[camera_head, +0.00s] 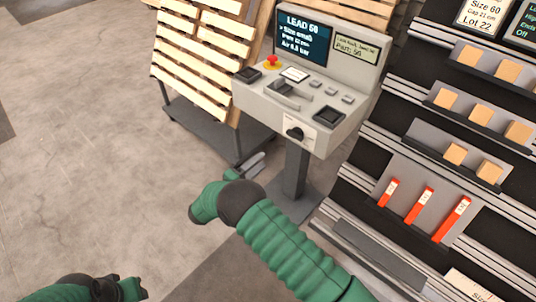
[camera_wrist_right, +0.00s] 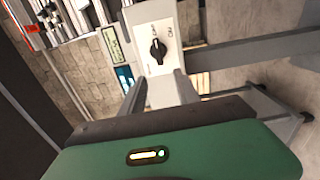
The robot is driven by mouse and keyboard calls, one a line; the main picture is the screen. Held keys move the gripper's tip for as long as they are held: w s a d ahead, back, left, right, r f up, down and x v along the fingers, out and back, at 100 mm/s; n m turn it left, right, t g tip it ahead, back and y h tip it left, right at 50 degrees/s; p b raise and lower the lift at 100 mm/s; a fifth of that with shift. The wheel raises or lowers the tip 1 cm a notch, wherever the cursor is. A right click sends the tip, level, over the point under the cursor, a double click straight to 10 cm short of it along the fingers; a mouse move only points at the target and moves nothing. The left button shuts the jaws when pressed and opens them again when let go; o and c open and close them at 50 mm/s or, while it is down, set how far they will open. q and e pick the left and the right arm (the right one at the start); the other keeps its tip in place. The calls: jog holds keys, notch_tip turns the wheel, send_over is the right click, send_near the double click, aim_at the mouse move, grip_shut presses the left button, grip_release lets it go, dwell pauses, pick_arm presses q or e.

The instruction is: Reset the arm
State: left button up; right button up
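My right arm (camera_head: 275,235) reaches in from the bottom right of the head view. Its gripper (camera_head: 254,163) is just left of and below the console's front face, apart from it. In the right wrist view the gripper's two grey fingers (camera_wrist_right: 161,80) stand apart with nothing between them, so it is open and empty. A black rotary knob (camera_wrist_right: 157,50) on a white plate shows beyond the fingertips; it also shows on the console front in the head view (camera_head: 295,133). My left arm (camera_head: 75,290) is at the bottom left edge; its finger opening is unclear.
The grey console (camera_head: 300,105) has a screen, a red button (camera_head: 271,62) and a post (camera_head: 291,172). Wooden pallets (camera_head: 203,60) lean on a dark cart behind it. A rack (camera_head: 400,140) with blocks and orange-red pieces stands right. The floor at left is clear.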

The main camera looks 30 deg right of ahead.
jog(key=shift+s+a, duration=0.1)
dwell(0.3)
jog(key=w+a+r+t+y+p, duration=0.3)
jog(key=w+r+y, duration=0.1)
jog(key=r+y, duration=0.25)
jog(key=w+a+r+t+y+p, duration=0.3)
jog(key=r+y, duration=0.3)
jog(key=r, duration=0.1)
jog(key=s+d+m+g+y+p, duration=0.1)
jog(key=s+g, duration=0.4)
jog(key=s, duration=1.1)
jog(key=s+m+g+y+p, duration=0.3)
jog(key=s+g+p, duration=0.1)
jog(key=s, duration=1.3)
jog(key=shift+s+d+r+m+g, duration=0.2)
jog(key=shift+d+r+m+g, duration=0.2)
jog(key=shift+g, duration=0.3)
